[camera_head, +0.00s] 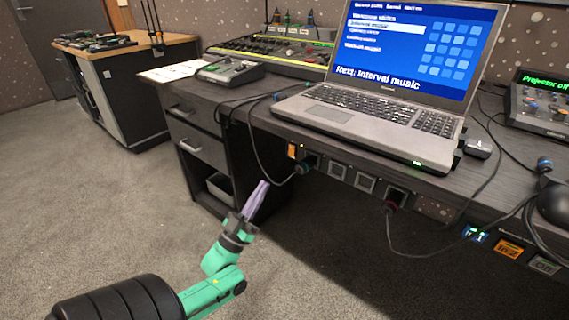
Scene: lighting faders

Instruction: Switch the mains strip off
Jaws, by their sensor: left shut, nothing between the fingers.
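The mains strip (350,178) runs along the front edge of the desk, below the laptop. It has several sockets, and dark plugs with cables sit in two of them. An orange-lit piece that looks like its switch (292,150) is at its left end, with a small orange light beside it. My left gripper (262,185) is shut and empty, its pale purple fingers pointing up. In the picture it is below and left of the strip's left end, apart from the switch. My right gripper is not in view.
A laptop (385,110) stands open on the desk (275,120). Cables (265,165) hang in front of the strip near its left end, and another loops lower right. A drawer unit (198,150) stands behind my gripper. Carpet (130,220) is clear at left.

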